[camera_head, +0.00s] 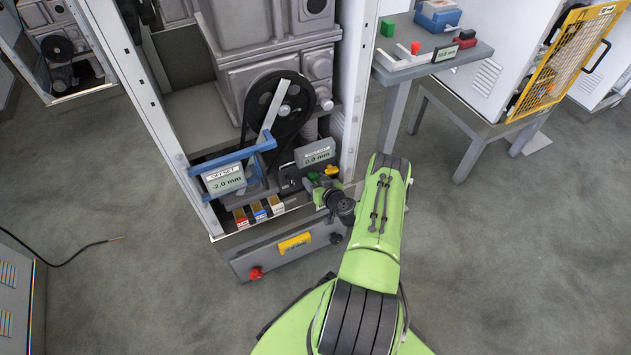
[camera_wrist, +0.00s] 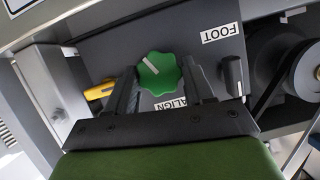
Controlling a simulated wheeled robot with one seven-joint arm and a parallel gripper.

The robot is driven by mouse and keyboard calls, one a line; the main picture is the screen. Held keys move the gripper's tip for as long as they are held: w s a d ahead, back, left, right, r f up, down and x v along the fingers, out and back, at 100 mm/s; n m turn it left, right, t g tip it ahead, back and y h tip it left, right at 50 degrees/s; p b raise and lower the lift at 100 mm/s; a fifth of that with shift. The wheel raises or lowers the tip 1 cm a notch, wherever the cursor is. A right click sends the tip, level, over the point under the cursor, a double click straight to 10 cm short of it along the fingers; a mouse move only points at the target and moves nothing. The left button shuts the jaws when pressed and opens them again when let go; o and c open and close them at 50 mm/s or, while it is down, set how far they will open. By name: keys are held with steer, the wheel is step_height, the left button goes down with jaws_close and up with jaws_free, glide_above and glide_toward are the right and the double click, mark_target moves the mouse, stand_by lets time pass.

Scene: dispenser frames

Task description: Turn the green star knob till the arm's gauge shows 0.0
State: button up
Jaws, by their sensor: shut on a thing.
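The green star knob (camera_wrist: 158,73) has a white pointer line and sits on a dark panel above an ALIGN label. My gripper (camera_wrist: 163,82) has its two dark fingers on either side of the knob and is shut on it. In the head view my gripper (camera_head: 324,186) is low at the machine's front right, and its fingertips are hard to make out. A gauge marked OFFSET (camera_head: 225,180), beside the blue arm (camera_head: 232,157), reads -2.0 mm. A second grey gauge (camera_head: 316,154) reads 0.0 mm; its label is too small to read surely.
A black knob (camera_wrist: 232,76) stands right of the star knob, near a FOOT label (camera_wrist: 222,34). A yellow part (camera_wrist: 100,90) is at its left. A black belt wheel (camera_head: 278,105) is inside the frame. A red knob (camera_head: 256,273) is on the base front.

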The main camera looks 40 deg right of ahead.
steer(key=n+h+p, duration=0.1)
steer(key=n+p, duration=0.1)
steer(key=p, duration=0.1)
steer(key=shift+a+r+n+g+h, duration=0.1)
steer(key=shift+a+n+g+h, duration=0.1)
steer(key=shift+n+g+h, duration=0.15)
steer(key=shift+a+n+h+p, duration=0.1)
steer(key=shift+n+h+p, duration=0.85)
steer(key=shift+n, duration=0.2)
steer(key=n+h, duration=0.1)
steer(key=n+b, duration=0.1)
steer(key=n, duration=0.1)
steer(key=shift+w+a+f+h, duration=0.1)
steer(key=shift+f+h, duration=0.3)
steer(key=shift+n+h+b, duration=0.8)
steer(key=shift+n+b, duration=0.15)
steer(key=shift+n, duration=0.55)
steer(key=o, duration=0.7)
steer(key=shift+o, duration=0.2)
steer(key=shift+f, duration=0.1)
